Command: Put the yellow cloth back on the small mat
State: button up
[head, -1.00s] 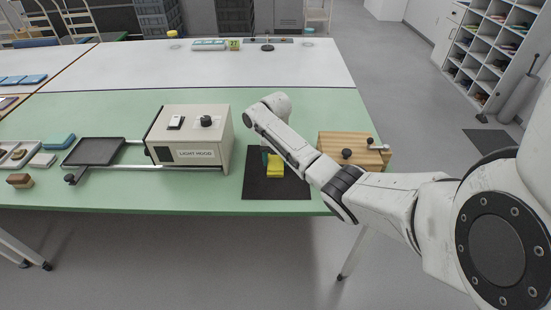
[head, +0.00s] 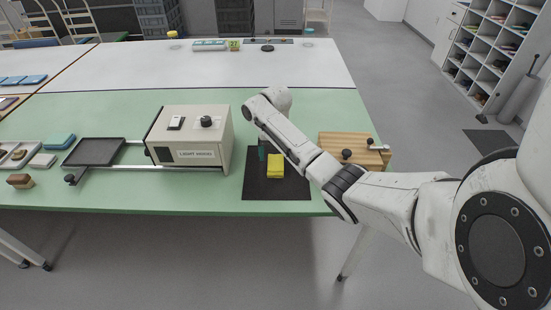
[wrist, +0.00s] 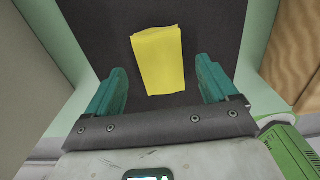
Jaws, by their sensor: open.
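The yellow cloth (head: 275,166) lies on the small dark mat (head: 276,192), and it also shows in the wrist view (wrist: 158,59) with the dark mat surface (wrist: 95,25) around it. My gripper (wrist: 162,85) is open, its teal fingers apart on either side of the cloth's near end, and nothing is held between them. In the head view my gripper (head: 262,152) is partly hidden by my arm, just behind and left of the cloth. Whether the fingers touch the mat I cannot tell.
The light hood box (head: 190,140) stands left of the mat, with a dark tray (head: 95,152) on rails beside it. A wooden block with black knobs (head: 345,141) stands to the right. The green table's front edge is close to the mat.

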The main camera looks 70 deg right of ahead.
aim_at(276, 160)
notch_tip(276, 160, up, 10)
jog(key=f, duration=0.1)
jog(key=w+a+f+m, duration=0.1)
jog(key=a+f+m, duration=0.1)
jog(key=a, duration=0.5)
jog(key=w+a+f+m+t+y, duration=0.1)
jog(key=w+a+f+m, duration=0.1)
jog(key=a, duration=0.5)
jog(key=w+a+f+m, duration=0.1)
jog(key=a+f+m, duration=0.1)
jog(key=a+f, duration=0.2)
jog(key=shift+w+a+f, duration=0.1)
jog(key=shift+w+a, duration=0.1)
jog(key=shift+a, duration=1.6)
jog(key=s+a+f+m, duration=0.4)
jog(key=s+a+m, duration=0.3)
jog(key=a, duration=0.5)
jog(key=s+a+m+h, duration=0.1)
jog(key=s+a+m, duration=0.1)
jog(key=s+m, duration=0.7)
jog(key=s, duration=0.6)
jog(key=shift+a+m, duration=0.25)
jog(key=shift+m, duration=0.15)
jog(key=shift+s, duration=0.1)
